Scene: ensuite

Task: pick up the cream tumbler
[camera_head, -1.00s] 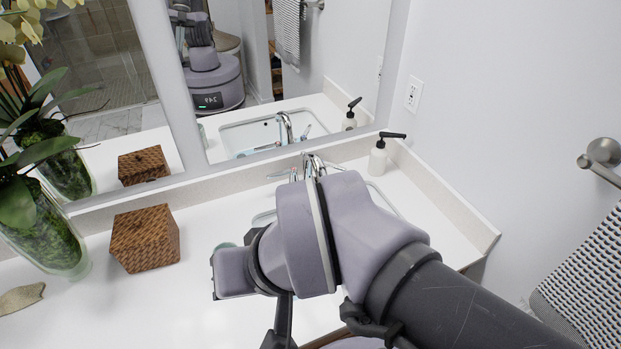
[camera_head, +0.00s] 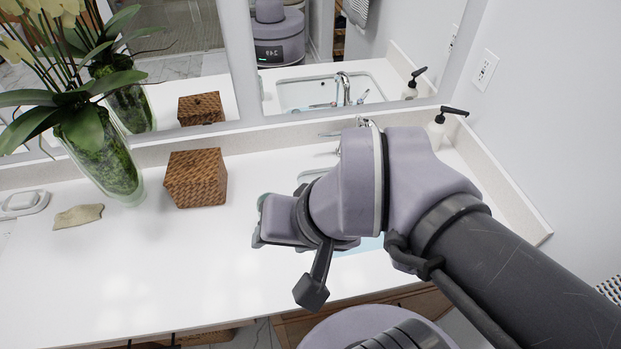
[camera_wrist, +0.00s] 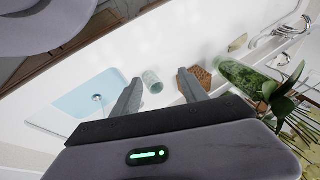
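A pale, slightly greenish ribbed tumbler (camera_wrist: 152,82) shows in the wrist view, the only cup-like thing there; its colour reads more green than cream. It is on the white counter, seen beyond and between the finger ends. My gripper (camera_wrist: 159,76) is open and empty, its two grey fingers apart, and no contact with the tumbler shows. In the head view my wrist hides most of this area; only a small pale green edge (camera_head: 262,198) shows beside it, probably the tumbler's rim.
A brown woven box (camera_head: 196,178) and a glass vase with an orchid (camera_head: 108,165) stand left of my wrist. A sink (camera_wrist: 88,95) and a soap dispenser (camera_head: 436,130) are on the other side. A beige stone-like piece (camera_head: 78,216) lies far left. The front left counter is clear.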

